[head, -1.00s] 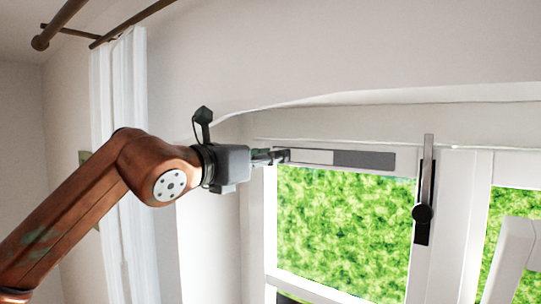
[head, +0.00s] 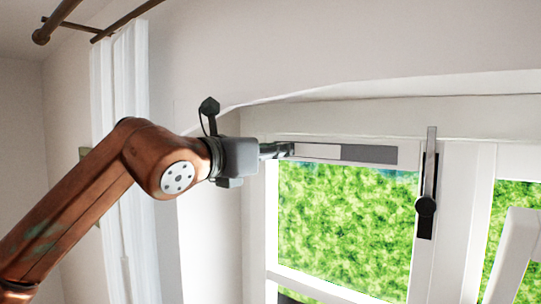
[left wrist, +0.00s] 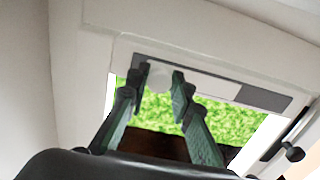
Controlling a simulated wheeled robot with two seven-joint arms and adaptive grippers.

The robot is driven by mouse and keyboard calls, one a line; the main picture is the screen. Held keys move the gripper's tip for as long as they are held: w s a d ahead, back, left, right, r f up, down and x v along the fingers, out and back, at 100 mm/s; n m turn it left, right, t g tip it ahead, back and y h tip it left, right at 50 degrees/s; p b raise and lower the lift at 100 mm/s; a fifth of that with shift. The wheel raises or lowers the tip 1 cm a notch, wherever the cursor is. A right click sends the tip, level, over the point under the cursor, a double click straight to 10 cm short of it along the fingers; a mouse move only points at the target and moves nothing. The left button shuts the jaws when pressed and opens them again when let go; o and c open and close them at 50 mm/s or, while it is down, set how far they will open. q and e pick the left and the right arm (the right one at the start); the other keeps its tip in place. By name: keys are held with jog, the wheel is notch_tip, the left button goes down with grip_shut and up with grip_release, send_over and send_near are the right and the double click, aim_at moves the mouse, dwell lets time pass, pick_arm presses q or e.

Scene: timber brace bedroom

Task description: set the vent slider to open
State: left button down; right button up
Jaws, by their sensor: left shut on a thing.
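The vent slider (head: 318,151) is a light panel in a long dark grey vent strip (head: 368,154) along the top of the window. The light part lies to the left and the dark part shows to the right. In the left wrist view, a round pale knob (left wrist: 160,75) sits at the slider's left end. My left gripper (head: 288,150) is at the strip's left end. In the left wrist view its two fingers (left wrist: 157,85) stand on either side of the knob, shut on it. My right gripper is not in view.
A black window handle with a grey bar (head: 426,206) is on the frame to the right. A white slanted piece (head: 510,255) stands at lower right. A white curtain (head: 120,150) hangs behind my left arm, with brown rods (head: 60,22) above.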

aim_at(327, 150)
pick_arm(q)
jog(key=s+d+b, duration=0.1)
jog(key=d, duration=0.1)
jog(key=s+d+b, duration=0.1)
jog(key=s+d, duration=0.1)
jog(key=d, duration=0.1)
jog(key=s+d+b, duration=0.1)
jog(key=s+d, duration=0.1)
jog(key=shift+s+d, duration=0.35)
jog(key=shift+a+r, duration=0.1)
jog(key=shift+a, duration=0.15)
jog(key=shift+d, duration=0.1)
jog(key=c, duration=1.7)
grip_release()
jog(key=shift+d, duration=0.1)
jog(key=shift+a, duration=0.2)
jog(key=v, duration=1.1)
jog(key=shift+s+a, duration=0.15)
jog(key=shift+s, duration=0.25)
